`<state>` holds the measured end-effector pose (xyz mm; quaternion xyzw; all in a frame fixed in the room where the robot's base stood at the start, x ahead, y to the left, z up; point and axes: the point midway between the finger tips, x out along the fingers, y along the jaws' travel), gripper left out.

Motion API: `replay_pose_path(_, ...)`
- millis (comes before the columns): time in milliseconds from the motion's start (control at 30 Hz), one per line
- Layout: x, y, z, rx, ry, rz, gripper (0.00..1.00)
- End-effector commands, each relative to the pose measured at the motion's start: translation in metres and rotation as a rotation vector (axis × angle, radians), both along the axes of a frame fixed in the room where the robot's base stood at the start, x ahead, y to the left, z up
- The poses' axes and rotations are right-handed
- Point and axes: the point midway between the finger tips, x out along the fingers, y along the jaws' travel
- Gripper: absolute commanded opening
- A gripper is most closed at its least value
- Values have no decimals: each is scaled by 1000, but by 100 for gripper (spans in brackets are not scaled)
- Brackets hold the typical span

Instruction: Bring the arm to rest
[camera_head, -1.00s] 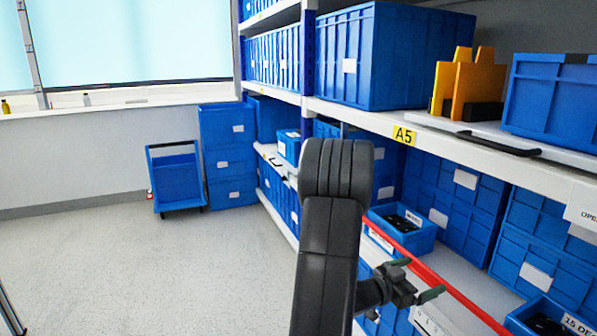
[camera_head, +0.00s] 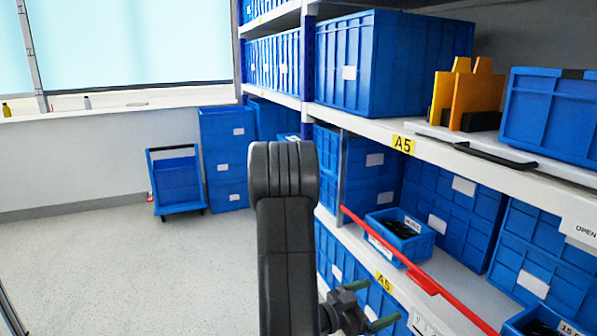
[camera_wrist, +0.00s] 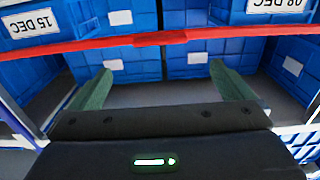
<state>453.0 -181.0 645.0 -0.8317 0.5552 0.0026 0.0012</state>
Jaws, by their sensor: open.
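My gripper (camera_head: 370,306) is low in the middle of the head view, beside my black arm and in front of the lower shelf. Its two green fingers are apart with nothing between them. In the wrist view my gripper (camera_wrist: 160,92) shows the same open fingers, pointing toward blue crates behind a red bar. No rotary switch can be made out in either view.
A red bar (camera_head: 425,280) runs along the front of the lower shelf (camera_head: 470,290). A small open blue bin (camera_head: 400,240) with black items stands behind it. Blue crates fill the shelves. A blue cart (camera_head: 176,182) stands at the back; the floor at left is clear.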

Motion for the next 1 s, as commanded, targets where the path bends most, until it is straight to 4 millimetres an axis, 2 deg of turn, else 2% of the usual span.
replay_pose_path(67,-4,11,1,-1,3,3,100)
replay_pose_path(100,-1,1,-1,-1,-1,-5,100)
replay_pose_path(467,20,-52,-1,-3,-4,-6,100)
replay_pose_path(867,49,-121,0,-5,-5,-5,100)
replay_pose_path(1000,51,-122,29,-5,-5,0,100)
